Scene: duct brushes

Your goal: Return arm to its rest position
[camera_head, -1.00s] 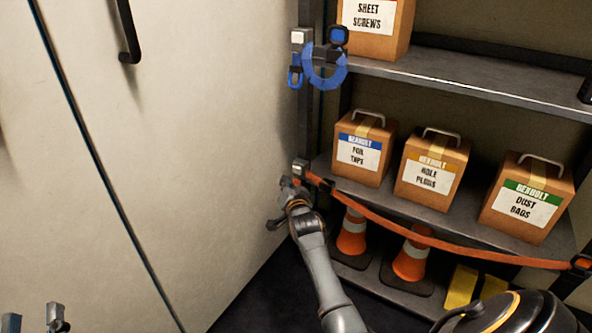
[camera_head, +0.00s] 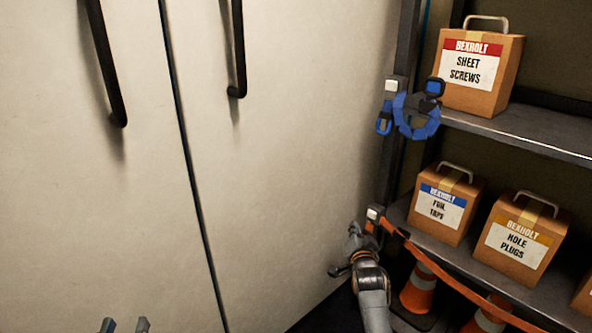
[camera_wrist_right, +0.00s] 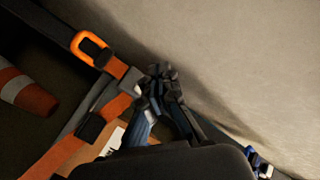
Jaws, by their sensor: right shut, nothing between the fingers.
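My right gripper (camera_head: 352,254) is at the front left post of the shelf, just below and left of the upper end of an orange strap (camera_head: 440,268). In the right wrist view, the fingers of my right gripper (camera_wrist_right: 160,82) are together with nothing between them. The orange strap (camera_wrist_right: 68,150) and its orange buckle (camera_wrist_right: 91,46) lie to their left there. Only the fingertips of my left gripper (camera_head: 125,325) show, at the bottom left of the head view. They are apart and empty.
Pale cabinet doors (camera_head: 285,150) with black handles stand close on the left. The shelf holds boxes, such as the foil tape box (camera_head: 444,205). A blue ring-shaped item (camera_head: 416,117) hangs on the post. Orange cones (camera_head: 418,290) stand below, behind the strap.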

